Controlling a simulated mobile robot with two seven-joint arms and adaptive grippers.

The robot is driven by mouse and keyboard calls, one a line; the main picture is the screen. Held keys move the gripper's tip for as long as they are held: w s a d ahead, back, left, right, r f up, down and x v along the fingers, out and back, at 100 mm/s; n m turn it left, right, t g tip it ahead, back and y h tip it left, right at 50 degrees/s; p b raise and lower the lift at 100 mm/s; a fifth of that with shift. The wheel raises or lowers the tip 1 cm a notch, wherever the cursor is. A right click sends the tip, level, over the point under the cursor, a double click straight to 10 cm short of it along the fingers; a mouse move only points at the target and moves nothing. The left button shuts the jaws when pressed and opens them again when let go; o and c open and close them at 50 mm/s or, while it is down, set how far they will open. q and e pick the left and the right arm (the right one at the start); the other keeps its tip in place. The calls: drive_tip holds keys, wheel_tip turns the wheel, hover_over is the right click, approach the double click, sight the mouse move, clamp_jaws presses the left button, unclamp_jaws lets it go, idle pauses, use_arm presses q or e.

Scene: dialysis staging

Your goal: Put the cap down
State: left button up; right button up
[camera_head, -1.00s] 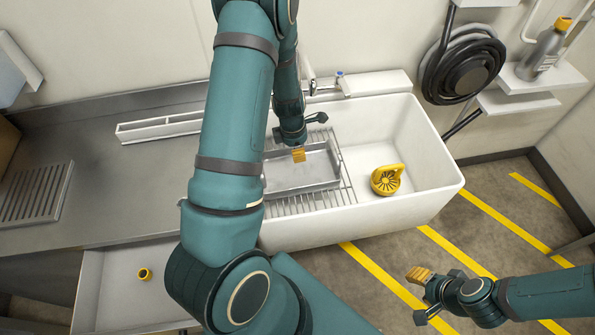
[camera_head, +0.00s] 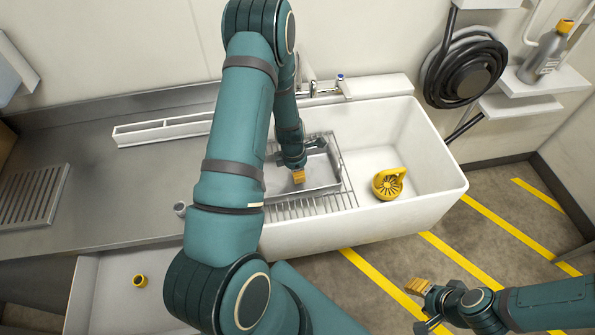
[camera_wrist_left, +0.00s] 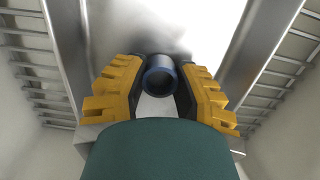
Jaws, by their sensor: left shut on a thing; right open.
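In the left wrist view, the cap (camera_wrist_left: 160,78) is a small dark, hollow round piece with a blue rim, between the two yellow fingers. My left gripper (camera_head: 299,177) is shut on it over the metal tray (camera_head: 323,172) in the sink; it also shows in the left wrist view (camera_wrist_left: 160,90). In the head view I cannot make out the cap, and cannot tell whether it touches the tray floor. My right gripper (camera_head: 420,305) is open and empty, over the floor at lower right.
The tray sits on a wire rack (camera_head: 335,201) in the white sink (camera_head: 425,187). A yellow slotted piece (camera_head: 387,184) lies in the basin's right part. A small yellow ring (camera_head: 140,280) lies at lower left. A grey cylinder (camera_head: 180,209) stands on the counter beside my left arm.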

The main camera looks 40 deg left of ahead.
use_arm(q)
drive_tip(key=shift+f, duration=0.2)
drive_tip(key=o, duration=0.8)
drive_tip(key=shift+r, duration=0.1)
drive_tip(key=shift+r, duration=0.2)
drive_tip(key=r+p, duration=0.1)
drive_tip(key=r, duration=0.3)
drive_tip(key=r+p, duration=0.1)
drive_tip(key=r, duration=0.3)
drive_tip(key=s+r+p, duration=0.1)
drive_tip(key=r, duration=0.2)
drive_tip(key=shift+a+r, duration=0.4)
drive_tip(key=shift+s+f, duration=0.1)
